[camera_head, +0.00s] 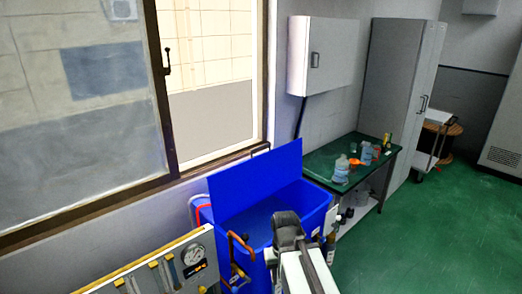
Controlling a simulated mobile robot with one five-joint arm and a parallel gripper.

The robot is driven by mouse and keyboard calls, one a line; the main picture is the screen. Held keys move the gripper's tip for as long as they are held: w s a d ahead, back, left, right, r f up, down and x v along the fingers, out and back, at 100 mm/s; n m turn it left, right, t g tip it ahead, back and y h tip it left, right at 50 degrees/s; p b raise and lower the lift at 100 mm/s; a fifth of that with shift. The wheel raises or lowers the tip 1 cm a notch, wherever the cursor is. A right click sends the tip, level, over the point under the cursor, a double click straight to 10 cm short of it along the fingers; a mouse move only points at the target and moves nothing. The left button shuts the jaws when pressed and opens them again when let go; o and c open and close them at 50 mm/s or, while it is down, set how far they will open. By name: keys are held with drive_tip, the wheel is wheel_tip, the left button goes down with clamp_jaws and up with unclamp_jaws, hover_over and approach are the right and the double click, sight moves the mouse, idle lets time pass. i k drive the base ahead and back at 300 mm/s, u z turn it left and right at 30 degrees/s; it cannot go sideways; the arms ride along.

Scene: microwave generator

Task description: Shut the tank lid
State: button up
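The blue tank (316,200) stands below the window, against the wall. Its flat blue lid (256,172) is open, raised steeply at the tank's back edge. The tank's inside shows below it. My arm reaches up from the bottom of the view, and its dark grey end with my gripper (286,222) appears over the front part of the tank, apart from the lid in the picture. The fingers cannot be made out, and the arm hides part of the tank's front.
A green-topped table (330,148) with bottles stands to the right, beside a grey cabinet (397,85). The green floor (440,230) at right is clear.

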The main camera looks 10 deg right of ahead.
sight(233, 190)
drive_tip(key=u, duration=3.05)
drive_tip(key=k, duration=1.25)
drive_tip(key=z, duration=1)
drive_tip(key=i, duration=1)
drive_tip(key=u, duration=0.1)
